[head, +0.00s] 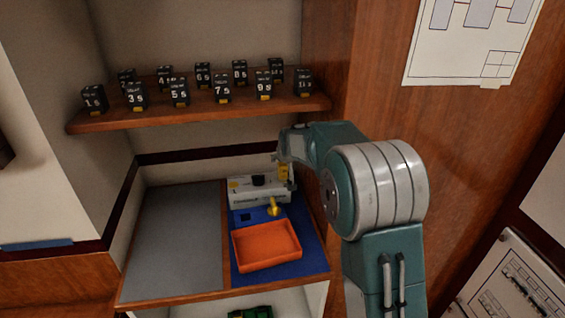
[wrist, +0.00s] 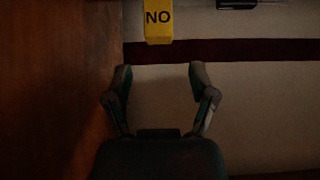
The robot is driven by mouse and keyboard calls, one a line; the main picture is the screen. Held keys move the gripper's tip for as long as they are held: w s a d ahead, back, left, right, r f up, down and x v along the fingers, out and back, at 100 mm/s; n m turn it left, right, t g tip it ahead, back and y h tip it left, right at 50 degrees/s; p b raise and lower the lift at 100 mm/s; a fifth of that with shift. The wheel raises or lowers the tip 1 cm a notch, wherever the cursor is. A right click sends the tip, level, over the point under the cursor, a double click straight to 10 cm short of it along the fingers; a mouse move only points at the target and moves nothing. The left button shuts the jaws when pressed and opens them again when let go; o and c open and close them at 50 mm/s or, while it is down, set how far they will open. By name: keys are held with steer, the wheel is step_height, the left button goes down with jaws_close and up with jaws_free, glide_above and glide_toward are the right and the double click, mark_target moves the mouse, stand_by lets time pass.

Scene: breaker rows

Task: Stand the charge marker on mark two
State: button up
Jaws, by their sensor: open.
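A yellow upright piece (head: 272,207), which looks like the charge marker, stands on the blue mat behind the orange tray. Another yellow piece (head: 284,172) shows beside my gripper at the right end of the white box; I cannot tell what it is. My gripper (head: 281,158) is above the back right of the lower shelf. In the wrist view my gripper (wrist: 160,78) is open, with nothing between its fingers. A yellow tag reading NO (wrist: 158,22) hangs beyond the fingertips. I cannot tell which place is mark two.
Several black numbered blocks (head: 180,93) stand in rows on the upper shelf (head: 200,116). Below are a white box (head: 245,194), an orange tray (head: 266,264) and a bare grey mat (head: 175,240). A wooden wall (head: 375,110) rises at the right.

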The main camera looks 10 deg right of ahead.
steer(key=v, duration=0.7)
steer(key=shift+s+r, duration=0.3)
steer(key=shift+s, duration=0.05)
steer(key=s+r+g, duration=0.1)
steer(key=s+r, duration=0.2)
steer(key=s, duration=0.7)
steer(key=s+r+g, duration=0.1)
steer(key=s+r, duration=0.2)
steer(key=s, duration=0.7)
steer(key=s+f, duration=0.2)
steer(key=s, duration=0.7)
steer(key=s+f+g, duration=0.1)
steer(key=s+f, duration=0.1)
steer(key=s, duration=0.8)
steer(key=shift+s+f, duration=0.15)
steer(key=shift+s, duration=0.05)
steer(key=shift+c, duration=1.1)
steer(key=shift+d, duration=0.2)
